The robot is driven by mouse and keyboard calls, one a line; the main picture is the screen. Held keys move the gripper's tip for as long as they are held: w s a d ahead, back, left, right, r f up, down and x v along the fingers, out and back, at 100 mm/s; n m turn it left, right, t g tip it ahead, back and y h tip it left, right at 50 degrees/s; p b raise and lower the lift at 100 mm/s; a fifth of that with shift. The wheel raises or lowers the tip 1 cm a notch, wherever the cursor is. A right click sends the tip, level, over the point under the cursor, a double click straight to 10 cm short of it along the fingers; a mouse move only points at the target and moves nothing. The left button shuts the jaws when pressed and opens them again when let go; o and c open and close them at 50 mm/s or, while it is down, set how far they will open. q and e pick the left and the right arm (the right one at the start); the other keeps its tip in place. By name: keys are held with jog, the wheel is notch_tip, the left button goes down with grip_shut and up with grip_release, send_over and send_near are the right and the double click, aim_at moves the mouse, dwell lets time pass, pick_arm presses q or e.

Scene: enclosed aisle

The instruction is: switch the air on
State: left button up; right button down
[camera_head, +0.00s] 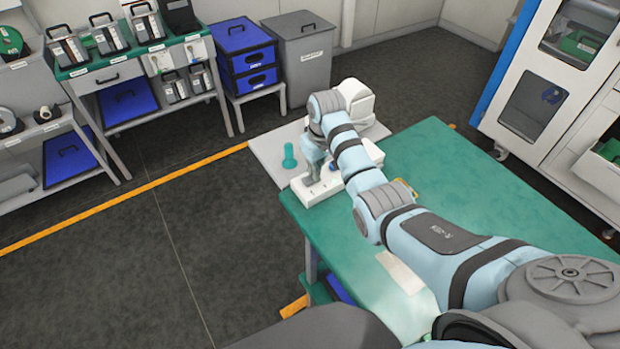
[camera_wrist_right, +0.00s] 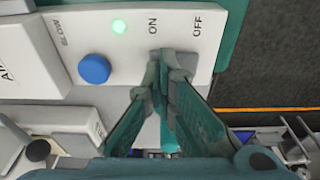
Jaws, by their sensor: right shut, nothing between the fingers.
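My left gripper is not in view.
A teal cylinder (camera_head: 289,157) stands beside the box on a pale surface. A white machine part (camera_head: 356,100) is behind my arm. The green table (camera_head: 440,160) is mostly clear. A shelf bench (camera_head: 130,66), blue drawers (camera_head: 246,58) and a white cabinet (camera_head: 540,100) stand beyond.

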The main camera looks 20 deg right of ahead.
jog(key=shift+r, duration=0.1)
notch_tip(320, 180, up, 3)
jog(key=shift+w+f+p, duration=0.1)
jog(key=shift+p, duration=0.95)
jog(key=shift+r, duration=2.05)
jog(key=shift+f, duration=0.15)
